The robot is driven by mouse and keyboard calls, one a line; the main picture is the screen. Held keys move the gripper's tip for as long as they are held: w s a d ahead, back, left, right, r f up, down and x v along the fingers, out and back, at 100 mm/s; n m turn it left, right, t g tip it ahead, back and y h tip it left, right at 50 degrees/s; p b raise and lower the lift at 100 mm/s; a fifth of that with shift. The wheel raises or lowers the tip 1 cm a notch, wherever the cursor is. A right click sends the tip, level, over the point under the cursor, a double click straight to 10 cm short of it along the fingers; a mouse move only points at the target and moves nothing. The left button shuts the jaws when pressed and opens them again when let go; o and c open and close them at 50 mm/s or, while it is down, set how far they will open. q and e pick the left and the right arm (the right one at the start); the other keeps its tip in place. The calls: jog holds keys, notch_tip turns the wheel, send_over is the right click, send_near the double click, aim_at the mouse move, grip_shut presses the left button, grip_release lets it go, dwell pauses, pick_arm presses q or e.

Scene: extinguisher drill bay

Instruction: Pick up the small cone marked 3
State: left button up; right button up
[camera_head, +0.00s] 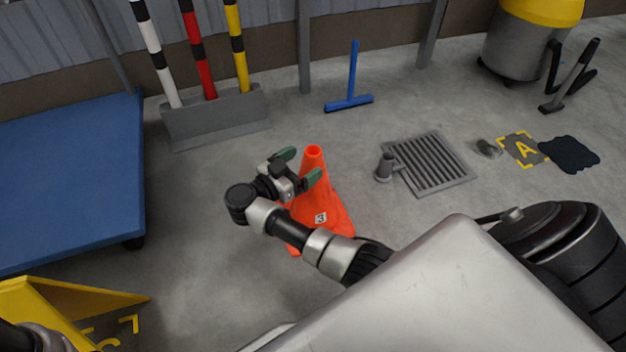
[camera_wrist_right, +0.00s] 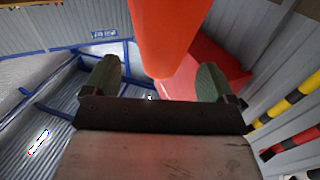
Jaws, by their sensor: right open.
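The small orange cone (camera_head: 334,207) marked 3 stands upright on the concrete floor in the middle of the head view. Its number label faces the camera, and part of its left side is hidden behind my right arm. My right gripper (camera_head: 299,167) is open beside the cone's upper part, with its green fingers near the cone's neck. In the right wrist view, the orange cone (camera_wrist_right: 168,35) shows at the top, between and beyond the two open fingers (camera_wrist_right: 157,80). I cannot tell whether a finger touches it. My left gripper is not in view.
A blue platform (camera_head: 70,180) stands at left, and a grey rack (camera_head: 215,118) with striped poles stands behind. A floor grate (camera_head: 432,163) and a grey pipe stub (camera_head: 386,168) lie right of the cone. A yellow stand (camera_head: 60,310) is at lower left. Floor left of the cone is clear.

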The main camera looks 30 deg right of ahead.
jog(key=d, duration=0.1)
jog(key=d+b, duration=0.2)
jog(key=shift+w+d+f, duration=0.25)
jog(key=shift+w, duration=0.1)
jog(key=shift+d+r, duration=0.2)
jog(key=shift+d, duration=0.05)
jog(key=c, duration=1.2)
jog(key=shift+c, duration=0.9)
jog(key=shift+r, duration=0.1)
